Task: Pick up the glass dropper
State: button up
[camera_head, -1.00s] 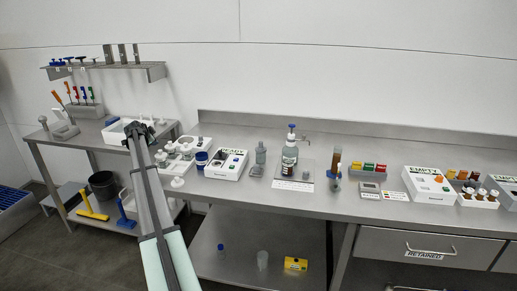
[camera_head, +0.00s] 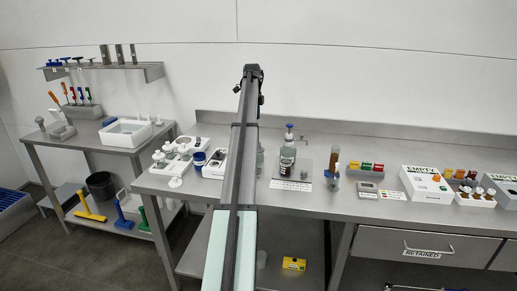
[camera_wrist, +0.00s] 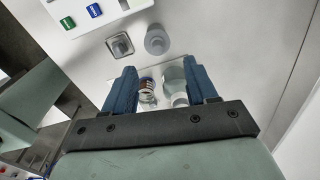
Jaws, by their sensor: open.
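I cannot pick out the glass dropper for certain in either view. A tall amber tube (camera_head: 335,158) stands upright right of the labelled bottle, with small blue and clear parts at its foot that are too small to tell. My gripper (camera_head: 252,72) is raised above the bench in the head view. In the wrist view my gripper (camera_wrist: 160,75) is open, its two blue fingers apart. Below and between the fingers a brown, white-labelled bottle (camera_wrist: 147,90) and a pale clear vessel (camera_wrist: 175,78) show, partly hidden by the gripper's bar. Nothing is visibly held.
The labelled bottle with a blue cap (camera_head: 287,158) stands on a plate on the steel bench (camera_head: 330,203). My arm hides part of the white READY box. A white EMPTY box (camera_head: 427,184) and colored blocks (camera_head: 366,166) stand to the right.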

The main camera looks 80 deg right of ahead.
jog(key=shift+y, duration=0.3)
jog(key=f, duration=0.2)
jog(key=s+f, duration=0.1)
jog(key=f, duration=0.4)
jog(key=shift+s+a, duration=0.4)
jog(key=shift+s+d+f, duration=0.1)
jog(key=shift+d+f, duration=0.05)
jog(key=shift+f, duration=1.35)
jog(key=shift+d+f, duration=0.1)
jog(key=shift+f, duration=1.35)
grip_shut()
